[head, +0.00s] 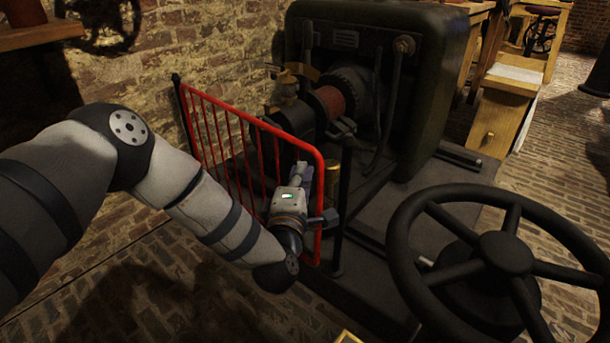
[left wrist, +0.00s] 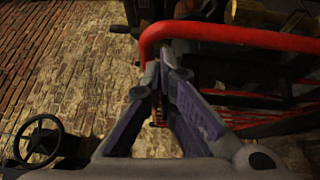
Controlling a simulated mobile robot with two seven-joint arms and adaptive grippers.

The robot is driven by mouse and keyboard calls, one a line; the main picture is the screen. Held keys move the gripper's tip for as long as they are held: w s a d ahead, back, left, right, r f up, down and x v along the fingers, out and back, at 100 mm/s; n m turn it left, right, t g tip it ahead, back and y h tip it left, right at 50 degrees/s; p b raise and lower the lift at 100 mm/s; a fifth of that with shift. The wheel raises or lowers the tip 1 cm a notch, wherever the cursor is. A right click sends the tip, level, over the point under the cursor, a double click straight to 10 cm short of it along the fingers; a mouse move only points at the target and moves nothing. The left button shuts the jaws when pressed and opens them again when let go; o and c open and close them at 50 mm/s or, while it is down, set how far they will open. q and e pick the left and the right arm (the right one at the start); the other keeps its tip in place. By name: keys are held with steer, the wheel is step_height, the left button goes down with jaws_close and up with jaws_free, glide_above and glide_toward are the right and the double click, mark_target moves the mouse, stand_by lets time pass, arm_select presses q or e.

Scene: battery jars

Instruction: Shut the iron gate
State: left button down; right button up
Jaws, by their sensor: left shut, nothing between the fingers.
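The iron gate (head: 255,124) is a red barred frame in the head view, running from a black post (head: 178,85) at the wall to a second black post (head: 343,195) near the machine. Its free end is close to that second post; I cannot tell whether they touch. My left gripper (head: 300,175) is shut and empty at the free end, partly covering the lower bars. In the left wrist view, the fingertips (left wrist: 163,74) are close to the gate's red top corner (left wrist: 152,38); contact is unclear. My right gripper is out of view.
A large dark machine (head: 430,75) stands on a dark plinth behind the gate. A black handwheel (head: 505,252) is at the front right. A brick wall (head: 150,62) stands behind the gate on the left.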

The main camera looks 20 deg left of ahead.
arm_select(q)
steer(key=shift+w+d, duration=0.25)
steer(key=shift+w, duration=0.1)
